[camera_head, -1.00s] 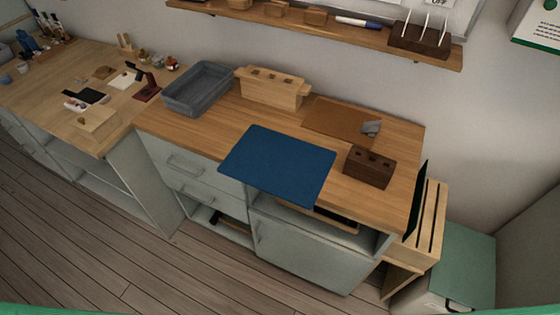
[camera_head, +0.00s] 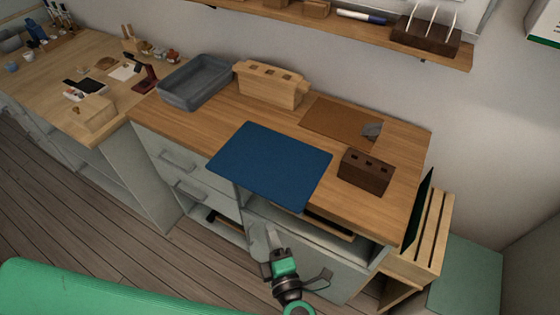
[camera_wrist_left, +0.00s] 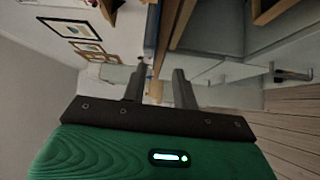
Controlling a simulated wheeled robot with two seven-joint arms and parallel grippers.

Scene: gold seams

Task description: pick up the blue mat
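The blue mat (camera_head: 270,163) lies flat on the wooden counter top, and its front part sticks out past the front edge. In the left wrist view a thin blue strip (camera_wrist_left: 151,32), which looks like the mat seen edge-on, is ahead of the fingers. My left gripper (camera_head: 262,236) is in front of the counter, below and apart from the mat's overhanging edge. In the left wrist view my left gripper's two fingers (camera_wrist_left: 158,78) are apart with nothing held between them. My right gripper is not in view.
A dark brown block with holes (camera_head: 366,171) stands right of the mat. Behind are a brown sheet (camera_head: 335,118), a light wooden holder (camera_head: 270,84) and a grey tray (camera_head: 194,83). Drawers (camera_head: 178,160) and an open shelf are below the counter. A slatted wooden rack (camera_head: 430,232) stands at right.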

